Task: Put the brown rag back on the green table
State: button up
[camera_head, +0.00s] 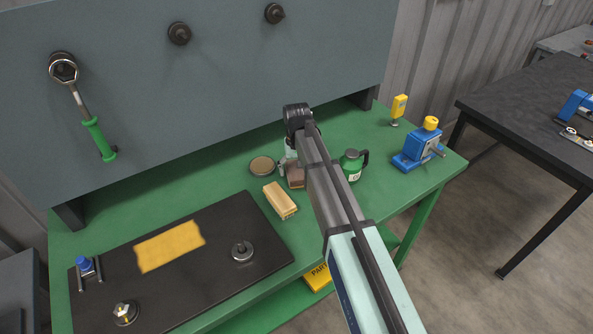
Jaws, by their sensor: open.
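The green table (222,190) fills the middle of the view. A small brown item (296,180), which looks like the brown rag, is at its middle, partly hidden by my arm. I cannot tell whether it rests on the table or is touched by the fingers. My gripper (284,168) points down just at its left and rear, mostly hidden behind my arm. The visible finger seems open, with nothing clearly held.
A black mat (215,215) carries a yellow cloth (170,246) and metal parts. A grey panel (225,75) rises behind.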

aim_at(297, 170)
notch_tip(297, 170, up, 12)
jog(key=b, duration=0.2)
jog(key=shift+f+b, duration=0.15)
jog(key=shift+b, duration=0.15)
dwell(0.3)
